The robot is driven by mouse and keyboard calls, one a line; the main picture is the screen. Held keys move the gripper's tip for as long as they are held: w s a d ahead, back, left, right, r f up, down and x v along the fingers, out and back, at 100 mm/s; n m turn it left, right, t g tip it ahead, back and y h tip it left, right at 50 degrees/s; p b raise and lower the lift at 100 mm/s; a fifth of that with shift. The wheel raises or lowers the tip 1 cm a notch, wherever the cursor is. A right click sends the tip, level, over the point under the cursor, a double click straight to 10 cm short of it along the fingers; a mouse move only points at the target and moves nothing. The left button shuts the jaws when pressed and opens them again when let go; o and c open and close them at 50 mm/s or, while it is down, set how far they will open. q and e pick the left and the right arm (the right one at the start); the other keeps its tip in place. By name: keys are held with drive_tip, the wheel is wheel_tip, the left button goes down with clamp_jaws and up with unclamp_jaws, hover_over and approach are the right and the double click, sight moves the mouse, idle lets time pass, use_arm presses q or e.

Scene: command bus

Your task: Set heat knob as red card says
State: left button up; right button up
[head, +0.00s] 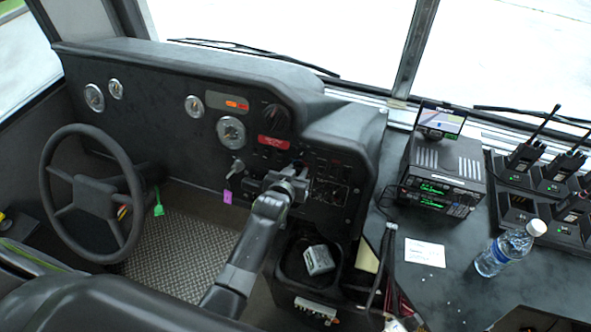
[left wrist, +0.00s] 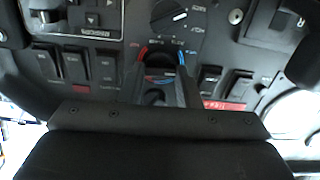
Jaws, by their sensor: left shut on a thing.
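The heat knob (left wrist: 161,64) sits on the dark dash panel, with a red arc on one side and a blue arc on the other in the left wrist view. My left gripper (left wrist: 163,72) is shut on it, a finger on each side; the fingers cover part of it and its pointer is hard to read. In the head view my left gripper (head: 294,178) reaches the panel and hides the knob. The red card (head: 274,145) is on the dash above; its lettering is too small to read. My right gripper is not in view.
Another black knob (left wrist: 175,16) with a white mark and several rocker switches (left wrist: 207,80) surround the heat knob. The steering wheel (head: 92,195) is at left. A radio (head: 441,178), a white paper (head: 424,252) and a water bottle (head: 508,248) are on the right counter.

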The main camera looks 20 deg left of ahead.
use_arm(q)
drive_tip(key=m+p, duration=0.1)
drive_tip(key=m, duration=0.1)
drive_tip(key=shift+r+m+p, duration=0.15)
drive_tip(key=shift+m+p, duration=0.15)
drive_tip(key=shift+m, duration=0.1)
drive_tip(key=m+p, duration=0.1)
drive_tip(key=m, duration=0.2)
drive_tip(key=shift+d+m+p, duration=0.15)
drive_tip(key=shift+m+p, duration=0.15)
drive_tip(key=shift+p, duration=0.05)
drive_tip(key=m+p, duration=0.1)
drive_tip(key=m, duration=0.3)
drive_tip(key=shift+m, duration=0.3)
drive_tip(key=o, duration=1)
drive_tip(key=shift+w+f, duration=0.1)
drive_tip(key=shift+f, duration=0.15)
